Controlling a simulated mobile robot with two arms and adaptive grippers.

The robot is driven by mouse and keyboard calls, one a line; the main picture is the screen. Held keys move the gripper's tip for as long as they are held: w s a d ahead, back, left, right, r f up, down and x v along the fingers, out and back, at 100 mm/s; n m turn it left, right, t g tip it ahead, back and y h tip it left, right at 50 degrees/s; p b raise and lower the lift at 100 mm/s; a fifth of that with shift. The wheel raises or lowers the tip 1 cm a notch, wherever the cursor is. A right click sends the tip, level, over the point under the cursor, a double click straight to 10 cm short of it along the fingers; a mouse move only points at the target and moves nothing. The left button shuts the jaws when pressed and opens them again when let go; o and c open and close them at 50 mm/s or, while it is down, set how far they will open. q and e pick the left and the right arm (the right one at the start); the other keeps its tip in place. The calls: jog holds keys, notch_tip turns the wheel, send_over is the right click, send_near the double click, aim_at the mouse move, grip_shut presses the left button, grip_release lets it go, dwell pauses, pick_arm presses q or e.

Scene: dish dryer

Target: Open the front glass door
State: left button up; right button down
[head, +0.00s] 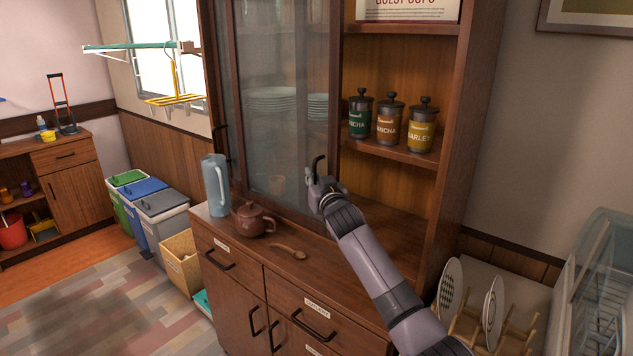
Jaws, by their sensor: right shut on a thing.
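The front glass door (285,130) is a framed glass panel on the wooden cabinet. It stands over the middle of the cabinet, and stacked plates show through it. My right gripper (318,183) is at the lower right part of this door, shut on its dark handle (319,163); the upper end of the handle sticks out above the fingers. The cabinet bay to the right of the door is uncovered. My left gripper is not in view.
Several labelled canisters (390,120) stand on the uncovered shelf. A blue-grey pitcher (216,186), a brown teapot (252,218) and a wooden spoon (290,250) are on the counter below the door. A dish rack with plates (492,312) is at the lower right.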

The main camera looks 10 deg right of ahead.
jog(key=shift+w+a, duration=0.15)
jog(key=c, duration=2)
grip_release()
jog(key=shift+o, duration=0.2)
jog(key=s+d, duration=0.1)
jog(key=s, duration=1.1)
